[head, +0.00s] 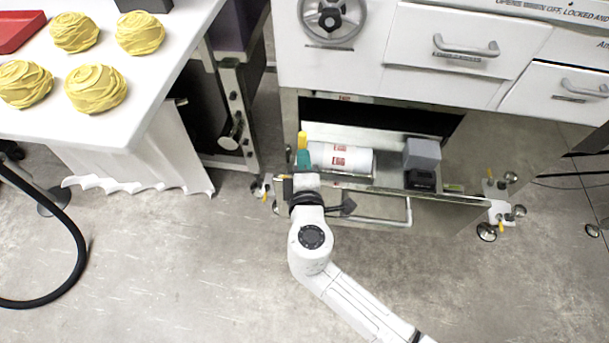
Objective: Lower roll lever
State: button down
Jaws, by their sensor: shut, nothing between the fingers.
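A white label roll (341,158) with red print lies on its side in the open lower bay of the machine. At its left end stands a short upright piece with a yellow top (302,140), which looks like the roll lever. Below the yellow top is a teal part (303,160); I cannot tell whether it belongs to the lever or to my gripper. My gripper (305,177) is at the end of my white arm, just below the teal part in the picture. It is shut with nothing held. Its fingertips are hard to make out, and contact with the lever cannot be told.
A grey and black block (421,163) sits right of the roll. A metal bar handle (372,222) runs along the bay's front. A drawer (460,45) and a handwheel (332,18) are above. A white table (150,85) with yellow bundles stands left. Floor at lower left has a black hose.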

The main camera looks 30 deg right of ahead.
jog(key=shift+w+d+f, duration=0.1)
jog(key=shift+w+d, duration=0.15)
jog(key=shift+w, duration=0.35)
